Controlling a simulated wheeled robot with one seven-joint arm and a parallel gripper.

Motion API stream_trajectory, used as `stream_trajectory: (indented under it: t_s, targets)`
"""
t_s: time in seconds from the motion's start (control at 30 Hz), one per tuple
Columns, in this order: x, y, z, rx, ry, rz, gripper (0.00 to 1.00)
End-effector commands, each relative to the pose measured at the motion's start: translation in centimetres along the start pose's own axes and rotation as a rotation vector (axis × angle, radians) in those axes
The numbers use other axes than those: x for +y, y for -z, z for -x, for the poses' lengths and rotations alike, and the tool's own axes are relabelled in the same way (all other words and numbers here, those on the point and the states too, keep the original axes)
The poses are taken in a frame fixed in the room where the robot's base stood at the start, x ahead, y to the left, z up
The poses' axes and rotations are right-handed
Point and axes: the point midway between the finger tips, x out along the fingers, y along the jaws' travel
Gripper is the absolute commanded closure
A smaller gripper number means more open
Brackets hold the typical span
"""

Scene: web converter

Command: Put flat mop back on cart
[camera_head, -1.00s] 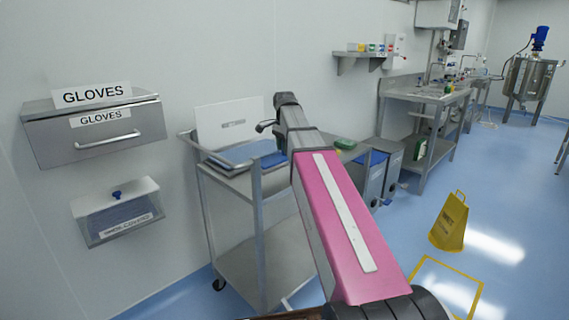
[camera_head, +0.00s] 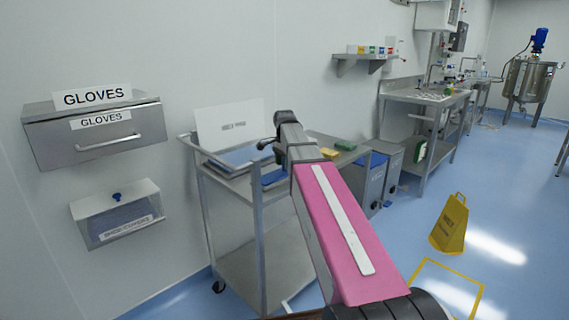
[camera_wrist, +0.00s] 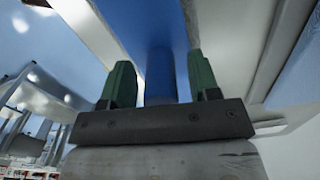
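The steel cart (camera_head: 262,255) stands against the wall left of centre in the head view. My gripper (camera_head: 266,146) is over the cart's top, small and partly hidden by my arm. In the wrist view my gripper (camera_wrist: 160,84) has its two green fingers apart. A blue bar-like part (camera_wrist: 160,78) lies between them, with narrow gaps visible on both sides. I cannot tell whether it belongs to the flat mop. No mop can be clearly made out in the head view.
On the cart are a white sign board (camera_head: 230,124), blue folded items (camera_head: 245,156), a yellow sponge (camera_head: 330,153) and a green sponge (camera_head: 345,145). A gloves box (camera_head: 95,130) hangs left. A yellow floor sign (camera_head: 450,224) stands on open blue floor at right.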

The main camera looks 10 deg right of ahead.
Motion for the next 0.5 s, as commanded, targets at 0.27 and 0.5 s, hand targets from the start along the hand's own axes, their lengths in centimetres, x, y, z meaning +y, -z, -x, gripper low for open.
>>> stream_trajectory:
  t_s: [0.27, 0.5]
  targets:
    - [0.0, 0.0, 0.1, 0.0, 0.0, 0.0, 0.43]
    - [-0.1, 0.0, 1.9, 0.0, 0.001, 0.0, 0.43]
